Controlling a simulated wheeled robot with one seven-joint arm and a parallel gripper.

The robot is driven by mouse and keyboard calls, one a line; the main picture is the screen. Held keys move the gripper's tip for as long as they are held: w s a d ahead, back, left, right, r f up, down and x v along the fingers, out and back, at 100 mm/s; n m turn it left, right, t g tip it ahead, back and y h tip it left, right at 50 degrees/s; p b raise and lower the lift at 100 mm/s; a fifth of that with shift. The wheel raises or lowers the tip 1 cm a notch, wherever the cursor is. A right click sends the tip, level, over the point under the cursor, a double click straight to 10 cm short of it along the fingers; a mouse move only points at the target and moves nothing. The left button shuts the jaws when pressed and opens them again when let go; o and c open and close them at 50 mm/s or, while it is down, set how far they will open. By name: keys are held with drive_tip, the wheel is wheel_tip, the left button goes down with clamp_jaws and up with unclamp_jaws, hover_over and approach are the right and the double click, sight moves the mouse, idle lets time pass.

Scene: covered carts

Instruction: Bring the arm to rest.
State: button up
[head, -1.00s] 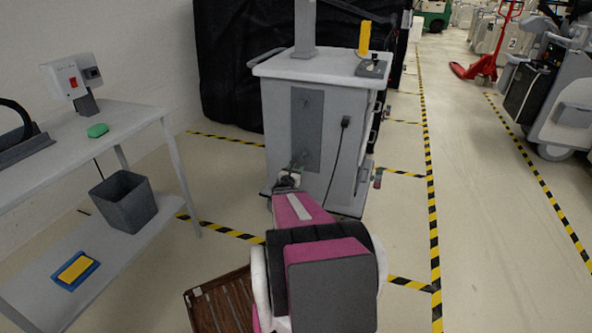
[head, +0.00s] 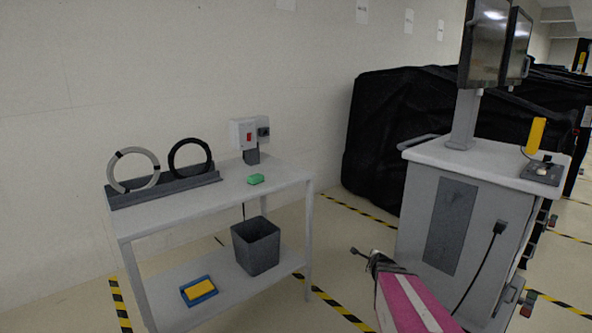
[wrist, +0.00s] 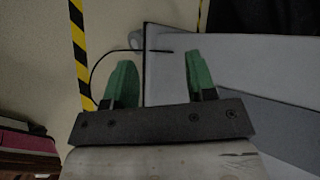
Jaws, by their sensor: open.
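My gripper (head: 364,255) shows in the head view at the lower right, at the end of my pink arm, left of the grey cart's (head: 455,235) side panel. It looks small and dark there. In the wrist view my gripper (wrist: 161,78) is open, with its two green fingers apart and nothing between them. A grey cart surface (wrist: 240,75) lies beyond the fingers. I cannot tell the distance between them.
A grey table (head: 215,200) stands at the left with two rings, a green item (head: 256,179), a switch box (head: 249,133), a grey bin (head: 256,246) and a blue tray (head: 199,291). A black-covered cart (head: 400,140) stands behind. Striped tape (head: 350,209) marks the floor.

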drive_tip(key=s+a+r+n+g, duration=0.2)
drive_tip(key=s+a+n+g, duration=0.3)
drive_tip(key=s+n, duration=0.5)
drive_tip(key=s+a+r+n+g+y, duration=0.1)
drive_tip(key=s+a+n+g, duration=0.5)
drive_tip(key=n, duration=0.6)
drive_tip(key=s+a+r, duration=0.1)
drive_tip(key=s+a, duration=0.1)
drive_tip(key=s, duration=0.1)
drive_tip(key=shift+s+a, duration=0.25)
drive_tip(key=shift+s, duration=0.15)
